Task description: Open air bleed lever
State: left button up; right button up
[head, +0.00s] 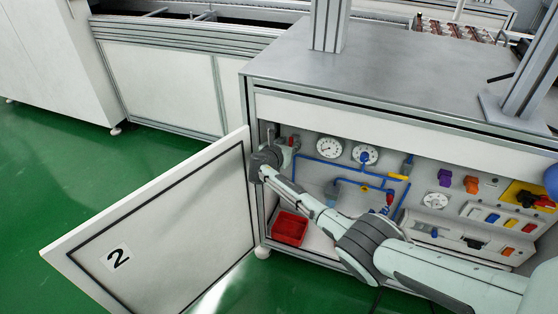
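The open cabinet shows a panel with blue pipes, gauges and several small handles; no label tells which is the air bleed lever. A small red handle (292,141) sits at the panel's upper left, beside the end of my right arm. A yellow lever (398,177) sticks out at the middle, and a red handle (389,198) is lower on the blue pipe. My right gripper (284,152) is at the cabinet's left side, close to the upper-left red handle. Its fingers are too small to make out, and contact cannot be told. My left gripper is out of view.
The white cabinet door (170,225) marked 2 stands swung open to the left. A red bin (289,228) sits on the cabinet floor. My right arm crosses the lower panel and hides part of it. Green floor (60,180) is clear at left.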

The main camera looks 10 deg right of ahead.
jog(key=s+a, duration=0.6)
jog(key=s, duration=0.3)
jog(key=shift+a, duration=0.15)
jog(key=shift+s, duration=0.1)
